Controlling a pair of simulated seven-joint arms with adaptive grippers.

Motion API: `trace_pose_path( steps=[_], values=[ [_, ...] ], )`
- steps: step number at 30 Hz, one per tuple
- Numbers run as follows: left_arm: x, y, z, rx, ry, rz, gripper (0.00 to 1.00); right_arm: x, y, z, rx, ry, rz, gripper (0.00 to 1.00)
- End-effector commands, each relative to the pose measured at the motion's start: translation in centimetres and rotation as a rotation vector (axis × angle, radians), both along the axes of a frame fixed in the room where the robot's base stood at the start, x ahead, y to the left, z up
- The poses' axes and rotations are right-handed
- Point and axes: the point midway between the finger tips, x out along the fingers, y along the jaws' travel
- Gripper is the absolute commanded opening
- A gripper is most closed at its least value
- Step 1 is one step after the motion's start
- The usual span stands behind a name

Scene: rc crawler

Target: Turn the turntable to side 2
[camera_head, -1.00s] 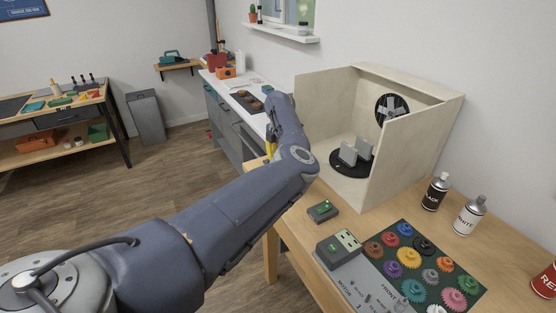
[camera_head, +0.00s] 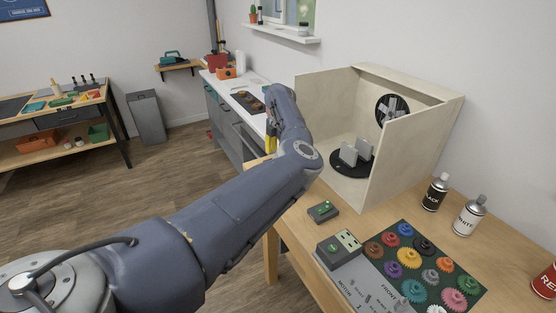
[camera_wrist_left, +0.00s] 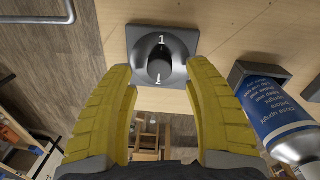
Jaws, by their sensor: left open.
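The turntable (camera_head: 339,168) is a black disc inside a plywood booth (camera_head: 333,110), with grey upright pieces standing on it. In the left wrist view a dark round knob (camera_wrist_left: 158,66) sits on a square grey plate (camera_wrist_left: 185,35) on a wooden surface. A white "1" shows above the knob and a small white mark lies on its lower edge. My left gripper (camera_wrist_left: 161,80) is open, its yellow fingers either side of the knob in the picture; I cannot tell whether they touch it. In the head view my left gripper (camera_head: 270,145) is mostly hidden behind its arm.
A blue-labelled can (camera_wrist_left: 275,115) lies close to the right finger in the wrist view. A black spray can (camera_head: 434,194), a white one (camera_head: 469,216) and a gear tray (camera_head: 414,236) occupy the bench. A small green-lit box (camera_head: 322,211) stands before the booth.

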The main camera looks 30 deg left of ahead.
Motion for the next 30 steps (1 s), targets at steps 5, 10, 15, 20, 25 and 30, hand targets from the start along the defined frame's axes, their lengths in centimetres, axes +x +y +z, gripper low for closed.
trace_pose_path(
  steps=[5, 10, 15, 20, 25, 30],
  values=[
    [0.0, -0.3, 3.4, -0.001, -0.003, 0.001, 0.52, 0.0, 0.1, 0.0, 0.001, 0.000, 0.000, 0.00],
    [0.0, -0.4, 6.1, -0.002, -0.002, 0.001, 0.52, 0.0, 0.1, 0.0, 0.001, 0.000, 0.000, 0.00],
    [-0.1, -0.4, 8.0, -0.001, 0.000, 0.001, 0.52, 0.0, 0.1, 0.0, 0.001, 0.000, 0.000, 0.00],
    [-0.2, -0.5, 8.9, -0.002, 0.001, 0.000, 0.52, 0.0, 0.1, 0.0, 0.001, 0.000, 0.000, 0.00],
    [-0.2, -0.5, 9.2, 0.000, 0.002, 0.000, 0.52, 0.0, 0.1, 0.0, 0.001, 0.000, 0.000, 0.00],
    [-0.2, -0.5, 9.2, -0.002, 0.002, 0.000, 0.52, 0.0, 0.1, 0.0, 0.001, 0.000, 0.000, 0.00]
  ],
)
